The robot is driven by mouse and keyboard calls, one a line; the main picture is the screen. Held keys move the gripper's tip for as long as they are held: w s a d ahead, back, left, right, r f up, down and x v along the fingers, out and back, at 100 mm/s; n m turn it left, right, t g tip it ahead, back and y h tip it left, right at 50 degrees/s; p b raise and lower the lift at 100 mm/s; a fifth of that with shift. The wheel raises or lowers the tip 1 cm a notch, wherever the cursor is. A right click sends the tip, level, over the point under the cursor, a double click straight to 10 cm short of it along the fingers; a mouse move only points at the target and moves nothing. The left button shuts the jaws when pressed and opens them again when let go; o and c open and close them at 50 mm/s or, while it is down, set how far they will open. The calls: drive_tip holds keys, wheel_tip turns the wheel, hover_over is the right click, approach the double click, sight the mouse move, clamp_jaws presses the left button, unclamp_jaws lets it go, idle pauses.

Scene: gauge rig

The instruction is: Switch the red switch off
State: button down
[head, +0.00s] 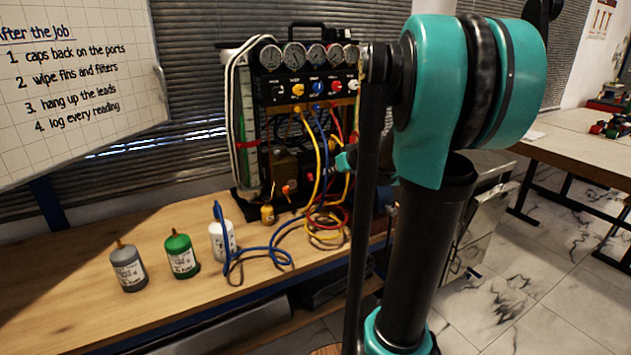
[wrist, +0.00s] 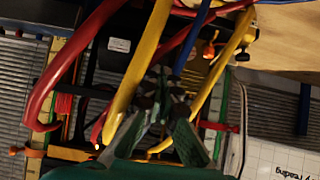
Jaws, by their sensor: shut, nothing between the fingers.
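The gauge rig (head: 262,110) stands on the bench with a row of dials, a knob panel and coloured hoses. I cannot pick out the red switch with certainty. A small orange-red part (head: 289,188) shows low on the rig; a similar orange part (wrist: 209,48) shows in the wrist view, right of my fingers. My gripper (head: 345,160) is in front of the rig's right half, partly hidden by my arm. In the wrist view my gripper (wrist: 161,88) is shut and empty, among the hoses. Whether it touches one, I cannot tell.
A yellow hose (wrist: 140,62), a red hose (wrist: 65,75) and a blue hose (wrist: 190,45) crowd around my fingers. A grey bottle (head: 128,269), a green bottle (head: 182,257) and a white bottle (head: 222,242) stand on the bench (head: 85,300). Its front left is clear.

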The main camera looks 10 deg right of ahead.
sight(312, 181)
drive_tip(key=shift+w+f, duration=0.1)
drive_tip(key=x, duration=1.3)
drive_tip(key=shift+w+a+f, duration=0.15)
drive_tip(key=shift+w+f, duration=0.05)
drive_tip(key=shift+w, duration=0.1)
